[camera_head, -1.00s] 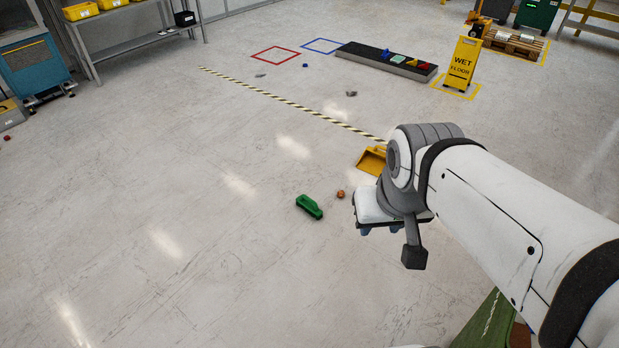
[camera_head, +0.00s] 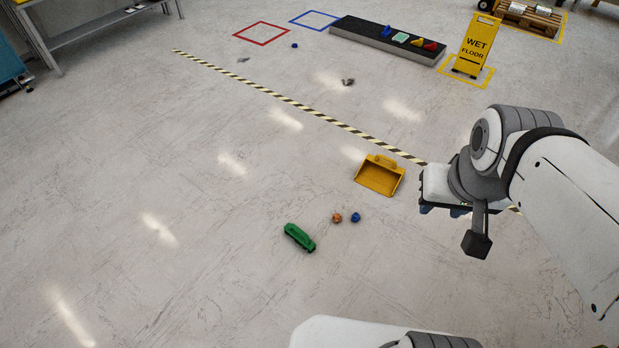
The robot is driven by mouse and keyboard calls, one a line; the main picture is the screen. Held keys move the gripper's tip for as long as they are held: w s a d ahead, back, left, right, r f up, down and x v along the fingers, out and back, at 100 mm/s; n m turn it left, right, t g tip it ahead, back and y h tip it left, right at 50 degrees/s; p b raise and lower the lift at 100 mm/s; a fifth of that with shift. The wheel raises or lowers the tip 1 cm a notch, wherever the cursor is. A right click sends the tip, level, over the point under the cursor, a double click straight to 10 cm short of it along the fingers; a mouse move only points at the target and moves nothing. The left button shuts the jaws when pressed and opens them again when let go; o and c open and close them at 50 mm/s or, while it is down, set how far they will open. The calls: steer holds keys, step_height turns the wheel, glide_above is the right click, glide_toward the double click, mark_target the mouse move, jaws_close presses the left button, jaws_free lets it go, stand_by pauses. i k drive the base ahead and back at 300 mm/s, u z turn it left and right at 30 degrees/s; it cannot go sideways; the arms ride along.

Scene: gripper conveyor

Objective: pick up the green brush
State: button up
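The green brush (camera_head: 299,238) lies on the floor near the middle of the view. My gripper (camera_head: 443,211) is at the end of the white arm on the right, above the floor and well to the right of the brush, apart from it. Its fingers are mostly hidden behind the wrist, so I cannot tell whether it is open or shut.
A small orange ball (camera_head: 337,218) and a blue ball (camera_head: 355,217) lie right of the brush. A yellow dustpan (camera_head: 380,176) lies beyond them. A striped tape line (camera_head: 300,105) crosses the floor. A wet floor sign (camera_head: 474,47) stands far right. The floor left is clear.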

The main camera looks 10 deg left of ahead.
mark_target(292, 230)
steer(key=u, duration=0.6)
steer(key=i, duration=1.25)
steer(key=u, duration=0.85)
